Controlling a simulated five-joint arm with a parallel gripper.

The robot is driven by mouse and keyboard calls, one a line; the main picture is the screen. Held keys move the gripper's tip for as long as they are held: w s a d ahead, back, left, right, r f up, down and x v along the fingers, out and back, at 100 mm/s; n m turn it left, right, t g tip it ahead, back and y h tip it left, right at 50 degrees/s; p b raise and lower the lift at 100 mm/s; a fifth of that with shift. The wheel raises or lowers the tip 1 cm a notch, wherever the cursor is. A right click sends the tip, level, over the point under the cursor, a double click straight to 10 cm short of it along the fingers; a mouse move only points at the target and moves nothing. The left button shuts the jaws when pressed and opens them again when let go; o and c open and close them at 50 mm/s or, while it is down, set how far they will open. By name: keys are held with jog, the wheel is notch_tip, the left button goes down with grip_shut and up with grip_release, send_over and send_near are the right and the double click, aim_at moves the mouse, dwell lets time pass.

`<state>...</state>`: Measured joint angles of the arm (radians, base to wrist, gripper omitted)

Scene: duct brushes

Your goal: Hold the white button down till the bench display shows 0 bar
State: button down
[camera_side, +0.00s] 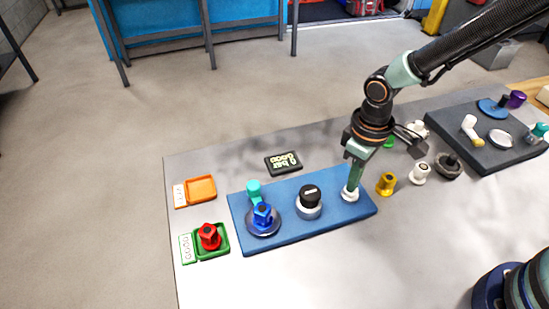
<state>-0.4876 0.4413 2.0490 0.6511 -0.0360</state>
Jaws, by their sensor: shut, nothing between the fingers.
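The white button (346,195) sits at the right end of a blue board (333,220). My gripper (352,187) is shut and empty, pointing down with its fingertips at the top of the button. They look in contact with it, but the fingers cover part of the button, and how far it is pressed cannot be told. The bench display (283,163) is a small dark panel lying behind the board. Its pale text is tiny and turned; it seems to include "bar" and a 0, but I cannot read it surely.
The blue board also carries a black-topped knob (309,196) and a blue knob (263,215). An orange tray (201,188) and a green tray with a red knob (209,236) lie left. Loose yellow (386,184) and white (420,173) parts stand right, before a dark board (480,155).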

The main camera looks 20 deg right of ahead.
jog(key=shift+r, duration=3.35)
jog(key=s+d+r+m+t, duration=0.2)
jog(key=d+r+m, duration=0.1)
jog(key=d+r, duration=0.3)
jog(key=s+d+r+m+t, duration=0.2)
jog(key=d+r, duration=0.5)
jog(key=d, duration=0.4)
jog(key=shift+s+d+r+m+t, duration=0.3)
jog(key=shift+m+t, duration=0.2)
jog(key=shift+t, duration=0.3)
